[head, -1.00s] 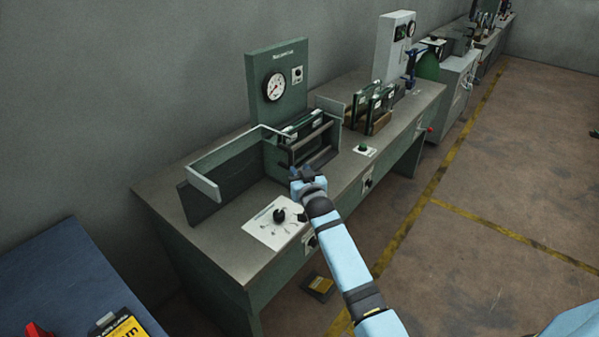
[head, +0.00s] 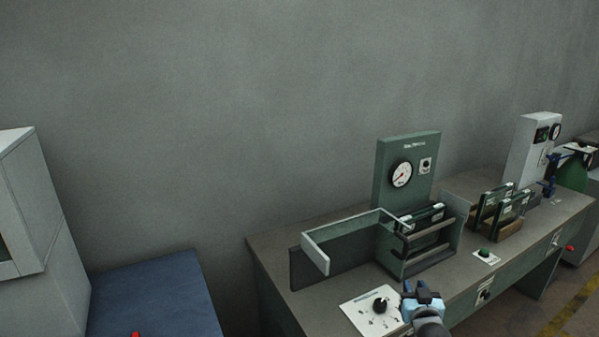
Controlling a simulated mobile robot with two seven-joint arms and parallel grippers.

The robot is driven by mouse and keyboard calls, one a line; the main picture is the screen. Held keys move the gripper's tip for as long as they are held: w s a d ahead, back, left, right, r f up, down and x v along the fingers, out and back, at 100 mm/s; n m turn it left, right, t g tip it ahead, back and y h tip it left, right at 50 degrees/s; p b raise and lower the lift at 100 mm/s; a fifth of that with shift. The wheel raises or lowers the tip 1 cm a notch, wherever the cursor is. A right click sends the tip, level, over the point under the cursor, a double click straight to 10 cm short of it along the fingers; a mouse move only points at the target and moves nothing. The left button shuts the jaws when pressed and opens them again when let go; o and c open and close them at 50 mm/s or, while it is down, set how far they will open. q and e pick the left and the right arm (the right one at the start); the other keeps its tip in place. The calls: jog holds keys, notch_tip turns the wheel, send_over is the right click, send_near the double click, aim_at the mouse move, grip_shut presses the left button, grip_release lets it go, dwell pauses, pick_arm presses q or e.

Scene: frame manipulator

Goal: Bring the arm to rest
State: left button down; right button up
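My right arm reaches in from the bottom edge, and my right gripper (head: 424,290) is above the front of the workbench (head: 265,245). It is beside the white dial plate (head: 358,312) with its black knob and in front of the green gauge machine (head: 405,175). The gripper is small and dark here, and I cannot tell whether its fingers are open or shut. I see nothing clearly held in it. My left gripper is not in view.
The machine's pale guard frame (head: 318,252) stands up from the bench. Framed panels (head: 493,210) stand in a rack to its right, near a green button (head: 484,252). A blue-topped table (head: 155,295) and a grey cabinet (head: 45,235) are at left.

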jog(key=s+a+f+n+g+y, duration=0.1)
jog(key=s+a+f, duration=0.4)
jog(key=s, duration=0.7)
jog(key=s+a+f+n+g+y, duration=0.2)
jog(key=s+a+f, duration=0.3)
jog(key=s, duration=0.8)
jog(key=s+a+f+n+g+y, duration=0.1)
jog(key=s+a+f+g+y, duration=0.2)
jog(key=s, duration=0.9)
notch_tip(320, 180, down, 3)
jog(key=shift+s+a+r, duration=0.15)
jog(key=shift+s+a, duration=0.2)
jog(key=shift+a, duration=0.55)
